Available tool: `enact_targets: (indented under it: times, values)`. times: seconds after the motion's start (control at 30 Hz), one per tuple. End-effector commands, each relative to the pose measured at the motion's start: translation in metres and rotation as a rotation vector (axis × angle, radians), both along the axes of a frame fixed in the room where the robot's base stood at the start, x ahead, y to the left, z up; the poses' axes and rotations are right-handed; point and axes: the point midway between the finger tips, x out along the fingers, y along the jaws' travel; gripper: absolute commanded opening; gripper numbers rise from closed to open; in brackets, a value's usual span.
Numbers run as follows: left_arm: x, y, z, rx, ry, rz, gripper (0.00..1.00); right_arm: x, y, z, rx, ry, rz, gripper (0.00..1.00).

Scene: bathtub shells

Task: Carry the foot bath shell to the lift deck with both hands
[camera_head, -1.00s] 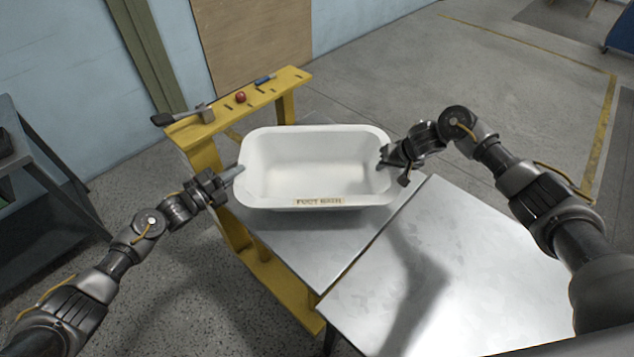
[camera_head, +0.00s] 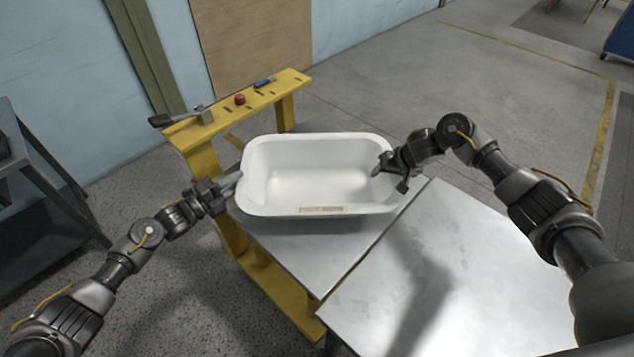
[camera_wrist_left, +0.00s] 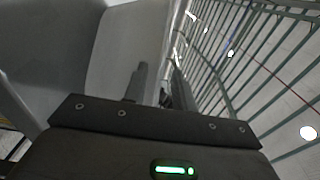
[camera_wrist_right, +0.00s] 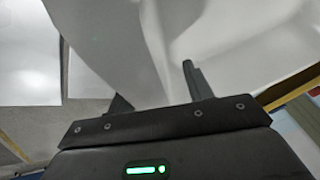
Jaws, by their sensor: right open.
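The foot bath shell (camera_head: 318,211) is a white open tub with a label on its front side. It is at the inner end of a grey metal surface, close to the yellow frame; whether it touches the surface is unclear. My left gripper (camera_head: 232,184) is at its left rim, and in the left wrist view (camera_wrist_left: 155,85) the fingers are close to the white wall, their grip unclear. My right gripper (camera_head: 388,176) is open at the right rim, one finger inside the tub. The right wrist view (camera_wrist_right: 155,90) shows its fingers apart, with white shell between and beyond them.
A yellow frame (camera_head: 205,152) with a red ball (camera_head: 240,99), a blue-handled tool (camera_head: 264,82) and a mallet-like tool (camera_head: 182,117) stands behind left. A second metal panel (camera_head: 455,285) lies bare in front right, beyond a seam. A dark shelf (camera_head: 40,180) is at left.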

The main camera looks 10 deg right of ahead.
Motion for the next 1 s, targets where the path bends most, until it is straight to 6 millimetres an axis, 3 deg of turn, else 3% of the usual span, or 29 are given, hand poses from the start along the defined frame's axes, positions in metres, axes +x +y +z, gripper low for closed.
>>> enact_targets:
  times: [0.5, 0.87, 1.0]
  values:
    - [-0.061, 0.075, -0.001, 0.001, 0.003, -0.002, 0.27, 0.0, -0.001, 0.0, -0.001, 0.001, -0.002, 0.51]
    - [-0.071, 0.086, 0.0, -0.001, 0.001, -0.004, 0.27, -0.001, -0.001, 0.001, -0.001, 0.001, -0.002, 0.51]
    - [-0.07, 0.086, 0.0, -0.001, 0.001, -0.004, 0.27, -0.005, -0.004, 0.013, 0.0, -0.001, 0.001, 0.51]
